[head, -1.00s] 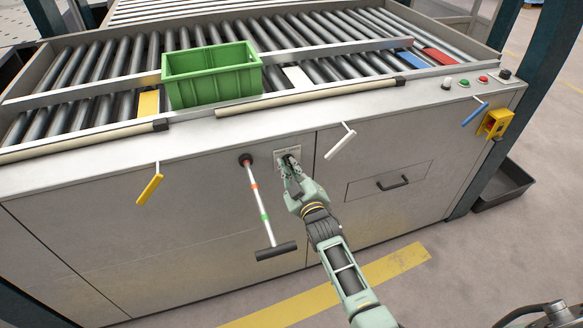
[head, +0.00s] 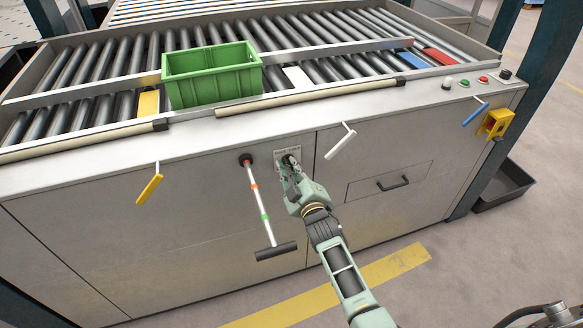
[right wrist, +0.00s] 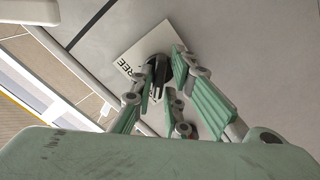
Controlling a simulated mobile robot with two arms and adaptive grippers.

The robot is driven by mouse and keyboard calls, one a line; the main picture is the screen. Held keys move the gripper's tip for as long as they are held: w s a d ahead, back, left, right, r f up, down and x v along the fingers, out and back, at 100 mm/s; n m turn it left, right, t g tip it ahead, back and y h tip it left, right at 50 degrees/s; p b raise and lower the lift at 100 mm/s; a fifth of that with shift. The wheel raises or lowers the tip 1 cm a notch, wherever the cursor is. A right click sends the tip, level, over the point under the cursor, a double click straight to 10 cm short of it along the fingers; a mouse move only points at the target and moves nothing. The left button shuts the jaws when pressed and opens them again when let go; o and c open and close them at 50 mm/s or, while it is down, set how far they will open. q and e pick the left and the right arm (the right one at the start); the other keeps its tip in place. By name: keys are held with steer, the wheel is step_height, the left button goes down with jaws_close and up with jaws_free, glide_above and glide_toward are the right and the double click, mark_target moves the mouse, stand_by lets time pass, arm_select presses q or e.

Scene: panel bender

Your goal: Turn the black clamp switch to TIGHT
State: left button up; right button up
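The black clamp switch (right wrist: 158,71) sits on a pale label plate (right wrist: 130,62) on the machine's front panel. "FREE" can be read on the plate in the right wrist view; the rest of its lettering is hidden by my fingers. The plate also shows in the head view (head: 281,154). My right gripper (head: 290,165) is at the switch, with its fingertips on either side of it. In the right wrist view, the gripper (right wrist: 164,68) has green-padded fingers converging around the switch; whether they press on it is unclear. My left gripper is not in view.
Left of the switch hangs a striped rod with a black T-handle (head: 276,250). Yellow (head: 149,189), white (head: 340,143) and blue (head: 475,113) levers stick out from the panel. A green crate (head: 212,84) stands on the rollers above. A drawer with a black handle (head: 392,184) is at right.

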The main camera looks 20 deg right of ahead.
steer(key=shift+o, duration=1.2)
steer(key=s, duration=1.2)
steer(key=shift+d, duration=0.2)
